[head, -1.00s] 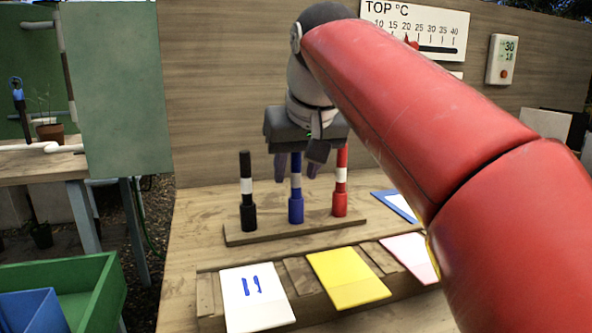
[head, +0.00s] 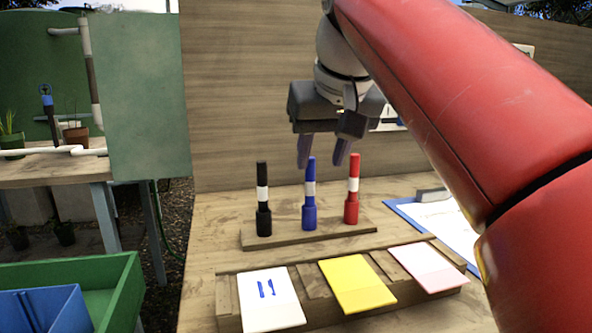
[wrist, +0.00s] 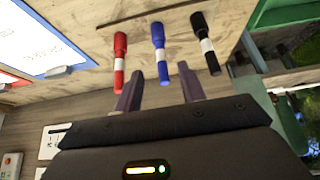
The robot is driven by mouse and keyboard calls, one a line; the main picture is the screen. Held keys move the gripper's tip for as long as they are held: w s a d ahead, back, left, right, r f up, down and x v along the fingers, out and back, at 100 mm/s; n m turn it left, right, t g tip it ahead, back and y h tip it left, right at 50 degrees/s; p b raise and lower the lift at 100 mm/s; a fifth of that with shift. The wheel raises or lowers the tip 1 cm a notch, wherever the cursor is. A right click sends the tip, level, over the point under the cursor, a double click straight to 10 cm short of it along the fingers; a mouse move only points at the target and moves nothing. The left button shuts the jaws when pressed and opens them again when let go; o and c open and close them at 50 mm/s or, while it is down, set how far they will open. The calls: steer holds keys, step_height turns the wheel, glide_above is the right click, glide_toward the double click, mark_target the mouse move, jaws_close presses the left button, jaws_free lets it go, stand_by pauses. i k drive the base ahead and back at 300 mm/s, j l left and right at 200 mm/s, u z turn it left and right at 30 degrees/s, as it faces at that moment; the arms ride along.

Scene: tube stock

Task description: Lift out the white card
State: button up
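The white card (head: 270,302) with blue marks on it leans in the left slot of a wooden rack (head: 311,285) in the head view. My gripper (head: 322,163) is above and behind the rack, level with the tops of the blue and red markers. Its two fingers are apart with nothing between them. The fingers (wrist: 161,90) also show spread in the wrist view, pointing toward the markers. The white card is not visible in the wrist view.
A yellow card (head: 356,285) and a pink card (head: 427,268) share the rack. Black (head: 263,205), blue (head: 309,200) and red (head: 352,195) markers stand upright behind it. A blue-edged board (head: 440,222) lies right. A green crate (head: 110,285) is lower left.

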mark_target(268, 300)
steer(key=k+l, duration=0.15)
steer(key=k, duration=0.3)
steer(key=k+l, duration=0.15)
steer(key=k, duration=0.3)
